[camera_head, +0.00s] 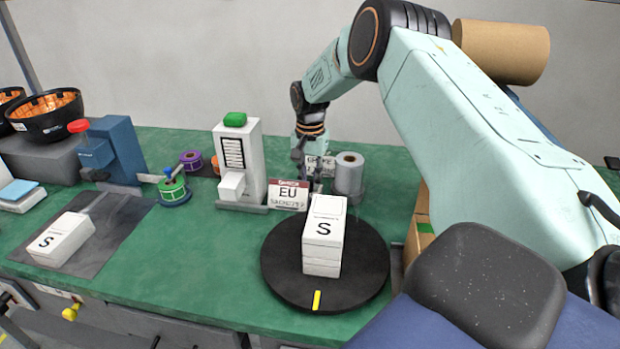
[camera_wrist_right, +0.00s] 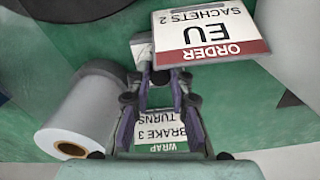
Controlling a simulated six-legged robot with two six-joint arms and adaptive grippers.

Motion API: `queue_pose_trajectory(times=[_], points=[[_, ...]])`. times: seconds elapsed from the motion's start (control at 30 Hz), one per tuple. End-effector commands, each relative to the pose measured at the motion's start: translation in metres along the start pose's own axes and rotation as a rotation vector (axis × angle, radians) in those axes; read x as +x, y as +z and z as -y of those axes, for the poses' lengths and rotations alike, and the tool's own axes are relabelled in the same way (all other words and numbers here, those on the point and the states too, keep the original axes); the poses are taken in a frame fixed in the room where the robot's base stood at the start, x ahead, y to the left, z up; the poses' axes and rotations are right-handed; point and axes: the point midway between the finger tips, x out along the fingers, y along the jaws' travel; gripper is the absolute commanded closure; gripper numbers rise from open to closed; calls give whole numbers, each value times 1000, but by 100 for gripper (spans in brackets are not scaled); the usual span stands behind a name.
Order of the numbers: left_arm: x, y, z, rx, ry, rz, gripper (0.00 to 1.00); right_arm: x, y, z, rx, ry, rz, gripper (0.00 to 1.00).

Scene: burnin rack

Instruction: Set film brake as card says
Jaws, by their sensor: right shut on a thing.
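The film roll (camera_head: 349,174) stands upright at the back of the bench; it also shows in the wrist view (camera_wrist_right: 85,115). My right gripper (camera_head: 314,183) points down just left of the roll. In the wrist view its fingers (camera_wrist_right: 160,76) are shut on a small dark part, likely the film brake's knob, mostly hidden by the fingers. The wrap card (camera_head: 320,163) is partly behind my gripper. In the wrist view the card (camera_wrist_right: 170,130) reads upside down "WRAP", "BRAKE 3", "TURNS"; the rest is covered. The brake's scale cannot be read. My left gripper is out of view.
The order card (camera_head: 289,194) reads EU, sachets 2, close in front of my gripper. A black turntable (camera_head: 285,275) holds stacked white boxes (camera_head: 323,236) marked S. A white dispenser (camera_head: 238,150) with a green top stands left.

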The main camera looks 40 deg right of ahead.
Motion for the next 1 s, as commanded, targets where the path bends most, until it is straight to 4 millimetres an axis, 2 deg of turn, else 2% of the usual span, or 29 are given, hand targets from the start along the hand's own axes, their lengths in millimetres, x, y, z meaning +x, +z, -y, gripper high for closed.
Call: queue_pose_trajectory(times=[0.2,0.6,1.0], points=[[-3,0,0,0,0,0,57,-1,0,0,13,0,1,100],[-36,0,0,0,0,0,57,-3,0,0,228,1,1,100],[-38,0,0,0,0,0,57,-1,0,0,269,-1,0,100]])
